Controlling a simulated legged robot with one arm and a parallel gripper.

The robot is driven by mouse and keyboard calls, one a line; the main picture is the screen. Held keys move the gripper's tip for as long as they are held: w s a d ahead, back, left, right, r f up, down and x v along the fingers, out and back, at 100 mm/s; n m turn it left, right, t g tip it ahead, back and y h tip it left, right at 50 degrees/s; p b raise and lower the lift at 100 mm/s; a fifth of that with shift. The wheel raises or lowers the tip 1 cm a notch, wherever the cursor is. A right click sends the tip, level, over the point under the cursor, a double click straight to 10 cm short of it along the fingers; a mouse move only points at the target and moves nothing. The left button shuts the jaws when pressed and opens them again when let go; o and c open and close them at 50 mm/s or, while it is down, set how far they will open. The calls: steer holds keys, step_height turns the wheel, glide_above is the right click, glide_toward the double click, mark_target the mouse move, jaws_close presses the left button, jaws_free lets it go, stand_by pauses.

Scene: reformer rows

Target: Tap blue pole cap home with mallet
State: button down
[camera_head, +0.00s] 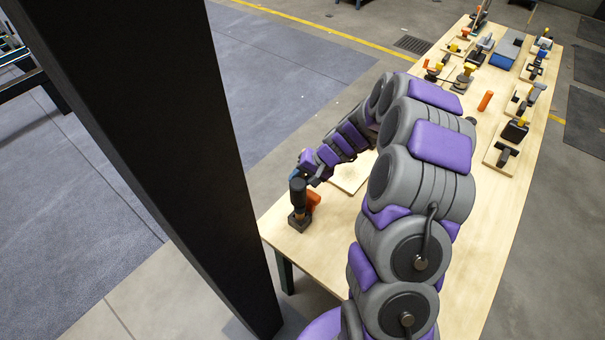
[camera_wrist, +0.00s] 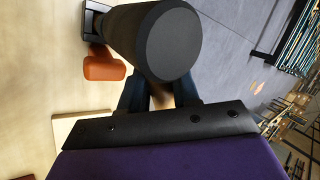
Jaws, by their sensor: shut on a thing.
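The mallet (camera_head: 298,192) shows as a thick black cylinder at the near left end of the wooden table, roughly upright. In the wrist view the black cylinder (camera_wrist: 160,40) fills the upper middle, with its round end toward the camera. My gripper (camera_wrist: 158,96) is shut on the mallet at a tan, wood-coloured part below that cylinder. In the head view my gripper (camera_head: 303,172) is just behind the mallet and partly hidden. A dark block (camera_head: 300,222) is under the mallet; I cannot tell whether they touch. I cannot make out a blue pole cap.
An orange part (camera_head: 313,200) is close beside the mallet. A pale flat board (camera_head: 350,180) lies behind my arm. A dark post (camera_head: 150,130) rises at the left.

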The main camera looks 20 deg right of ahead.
steer(key=shift+d+f, duration=0.35)
steer(key=shift+f, duration=0.45)
step_height(320, 180, up, 3)
steer(key=shift+f+p, duration=0.15)
steer(key=shift+p, duration=0.6)
steer(key=shift+a+r, duration=0.2)
steer(key=shift+r, duration=0.1)
steer(key=shift+a, duration=0.15)
